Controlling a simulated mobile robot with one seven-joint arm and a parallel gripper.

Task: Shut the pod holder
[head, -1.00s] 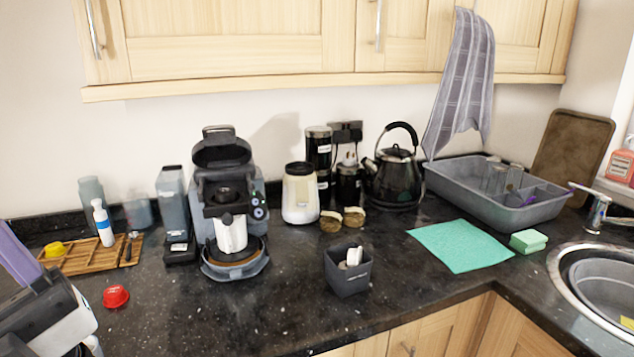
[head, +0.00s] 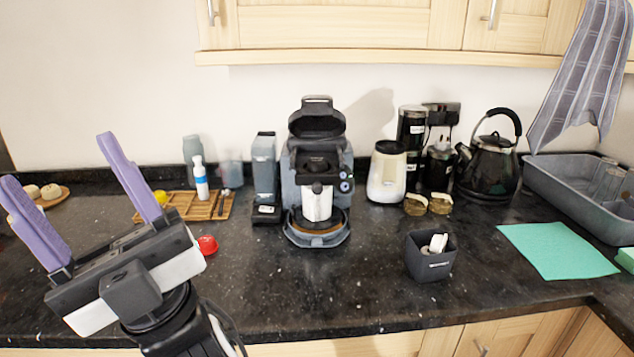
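The pod coffee machine (head: 317,170) stands on the dark counter in the middle of the head view. Its lid (head: 317,122) is raised, with the handle pointing up. The pod holder (head: 317,165) below the lid is open at the top; whether a pod lies in it I cannot tell. A white and silver cup (head: 317,203) stands under the spout on the drip tray. My gripper (head: 62,188) is at the left, well apart from the machine, with its two purple fingers spread wide and nothing between them.
A red pod (head: 207,245) lies on the counter between my gripper and the machine. A grey water tank (head: 264,170) stands close left of the machine, a cream canister (head: 387,172) to its right. A dark bin (head: 431,256) stands front right. Counter before the machine is clear.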

